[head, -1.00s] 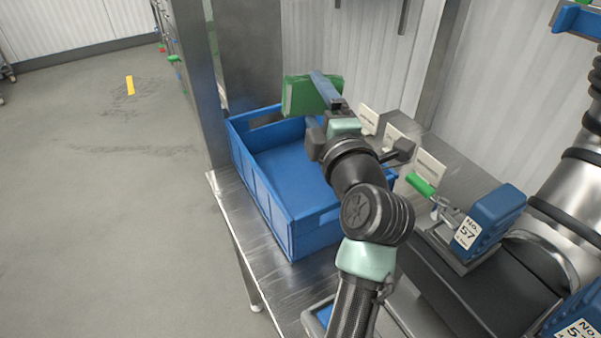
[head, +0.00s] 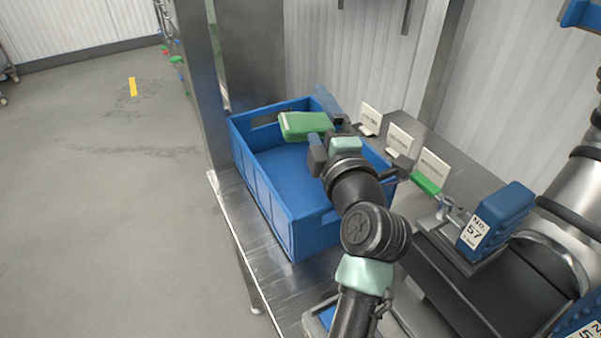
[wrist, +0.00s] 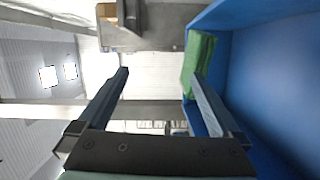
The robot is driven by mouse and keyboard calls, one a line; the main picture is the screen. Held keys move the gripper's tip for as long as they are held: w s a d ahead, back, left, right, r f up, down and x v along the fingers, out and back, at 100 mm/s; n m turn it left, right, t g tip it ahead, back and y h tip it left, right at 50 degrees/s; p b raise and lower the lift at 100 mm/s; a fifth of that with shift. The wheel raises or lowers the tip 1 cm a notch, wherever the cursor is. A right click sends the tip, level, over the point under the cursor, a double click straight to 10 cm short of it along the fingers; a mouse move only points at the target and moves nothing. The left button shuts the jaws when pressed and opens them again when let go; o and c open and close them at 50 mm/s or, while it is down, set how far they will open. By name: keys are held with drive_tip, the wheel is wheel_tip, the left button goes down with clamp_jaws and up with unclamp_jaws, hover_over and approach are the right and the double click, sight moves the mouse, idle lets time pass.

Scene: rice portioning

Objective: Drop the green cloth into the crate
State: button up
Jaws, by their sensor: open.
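The green cloth (head: 303,124) is a folded block at the far end of the blue crate (head: 262,190), within its opening. I cannot tell whether it rests on the crate floor or is still in the air. My gripper (head: 322,122) is above the far right part of the crate, with its fingers spread. In the wrist view the fingers (wrist: 160,75) stand wide apart with nothing gripped between them. The cloth (wrist: 199,55) shows there beside the right finger, partly hidden by it, against the blue crate wall (wrist: 270,70).
The crate stands on a steel table (head: 258,262). Several white label cards (head: 398,139) stand to its right. A steel post (head: 200,80) rises at the crate's far left corner. Open floor (head: 100,220) lies to the left.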

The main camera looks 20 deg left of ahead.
drive_tip(key=b+v, duration=0.1)
drive_tip(key=v, duration=1.2)
drive_tip(key=shift+b, duration=0.35)
